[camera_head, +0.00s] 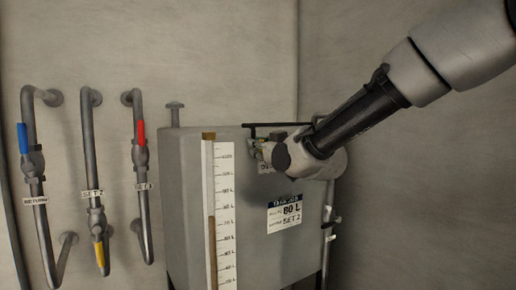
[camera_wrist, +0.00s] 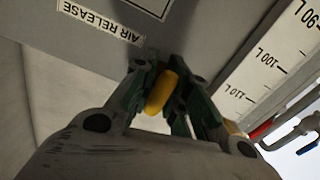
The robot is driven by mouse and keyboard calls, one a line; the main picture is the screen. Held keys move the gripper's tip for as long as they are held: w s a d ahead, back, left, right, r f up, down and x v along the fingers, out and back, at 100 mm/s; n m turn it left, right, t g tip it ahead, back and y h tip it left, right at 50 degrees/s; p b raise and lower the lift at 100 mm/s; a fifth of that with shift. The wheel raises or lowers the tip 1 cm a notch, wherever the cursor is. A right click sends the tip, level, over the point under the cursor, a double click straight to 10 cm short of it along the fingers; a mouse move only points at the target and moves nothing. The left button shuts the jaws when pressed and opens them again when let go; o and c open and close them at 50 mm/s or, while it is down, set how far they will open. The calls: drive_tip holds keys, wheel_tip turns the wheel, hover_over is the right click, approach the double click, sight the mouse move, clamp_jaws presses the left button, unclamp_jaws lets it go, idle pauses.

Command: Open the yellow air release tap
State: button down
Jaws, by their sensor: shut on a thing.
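The yellow air release tap (camera_wrist: 161,93) shows in the wrist view as a rounded yellow handle below the AIR RELEASE label (camera_wrist: 100,22). My gripper (camera_wrist: 160,84) has its green-edged fingers on either side of the tap and is shut on it. In the head view my gripper (camera_head: 259,150) is at the upper front of the grey tank (camera_head: 190,180), just right of the scale. The tap itself is mostly hidden there by my gripper and wrist. How far the tap is turned cannot be told.
A litre scale (camera_head: 224,215) runs down the tank front, left of a DAY TANK 80 L label (camera_head: 285,213). Pipes on the left wall carry blue (camera_head: 23,138), red (camera_head: 141,133) and yellow (camera_head: 99,254) valve handles. A bare wall (camera_head: 420,190) is at right.

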idle(0.3)
drive_tip(key=c, duration=1.5)
unclamp_jaws()
drive_tip(key=shift+c, duration=0.2)
drive_tip(key=v, duration=1.2)
drive_tip(key=shift+o, duration=0.3)
